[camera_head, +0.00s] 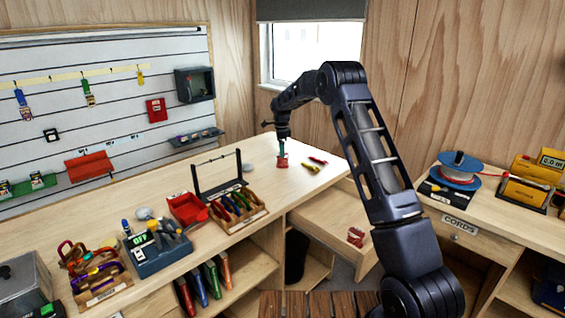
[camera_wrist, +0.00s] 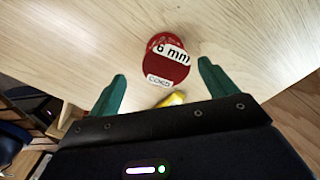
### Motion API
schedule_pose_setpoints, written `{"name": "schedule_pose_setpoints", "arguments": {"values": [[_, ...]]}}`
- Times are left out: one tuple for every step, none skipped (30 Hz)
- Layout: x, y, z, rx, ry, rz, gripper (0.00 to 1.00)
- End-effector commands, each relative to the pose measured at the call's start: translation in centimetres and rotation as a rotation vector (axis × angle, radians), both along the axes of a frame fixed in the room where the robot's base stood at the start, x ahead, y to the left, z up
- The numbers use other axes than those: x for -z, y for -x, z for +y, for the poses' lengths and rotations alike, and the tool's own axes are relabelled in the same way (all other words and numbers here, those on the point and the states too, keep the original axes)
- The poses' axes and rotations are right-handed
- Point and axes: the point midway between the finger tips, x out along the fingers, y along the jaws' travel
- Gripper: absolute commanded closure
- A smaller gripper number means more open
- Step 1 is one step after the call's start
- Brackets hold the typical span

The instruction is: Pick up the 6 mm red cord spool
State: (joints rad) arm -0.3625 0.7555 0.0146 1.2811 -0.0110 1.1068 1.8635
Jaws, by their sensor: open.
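The 6 mm red cord spool (camera_wrist: 165,62) lies on the wooden bench in the wrist view, a dark red round thing with a white "6 mm" label and a smaller label below it. In the head view the red spool (camera_head: 282,162) shows small on the bench, just below my gripper (camera_head: 281,146). In the wrist view my gripper (camera_wrist: 162,90) is open, with one green finger on each side and the spool beyond and between them. I see no contact between fingers and spool. A yellow thing (camera_wrist: 172,100) shows partly behind the gripper's edge.
An open drawer (camera_head: 330,222) juts out below the bench. A large cord reel (camera_head: 458,180) sits on the right counter.

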Motion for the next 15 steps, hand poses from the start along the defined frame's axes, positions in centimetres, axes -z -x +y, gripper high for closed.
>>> {"name": "schedule_pose_setpoints", "arguments": {"values": [[0.5, 0.0, 0.0, 0.0, 0.0, 0.0, 0.16], [0.7, 0.0, 0.0, 0.0, -0.001, -0.001, 0.16], [0.9, 0.0, 0.0, -0.001, -0.001, -0.002, 0.16], [1.0, -0.1, 0.0, -0.001, -0.001, -0.002, 0.16], [1.1, -0.1, 0.0, -0.001, -0.001, -0.002, 0.16], [1.3, -0.1, 0.0, -0.001, -0.001, -0.001, 0.16], [1.5, -0.2, -0.1, -0.001, -0.001, -0.001, 0.16], [1.8, -0.2, -0.1, -0.001, -0.001, -0.001, 0.16], [2.2, -0.3, -0.2, -0.001, 0.0, 0.0, 0.16], [2.6, -0.4, -0.3, 0.0, 0.0, 0.001, 0.16], [3.0, -0.6, -0.3, 0.0, 0.0, 0.001, 0.16], [3.6, -0.7, -0.4, 0.0, 0.0, 0.0, 0.16], [4.0, -0.8, -0.5, 0.0, 0.0, 0.0, 0.16], [4.4, -0.9, -0.4, 0.0, 0.0, 0.0, 0.16], [4.9, -0.8, -0.4, -0.001, 0.0, 0.001, 0.16]]}}
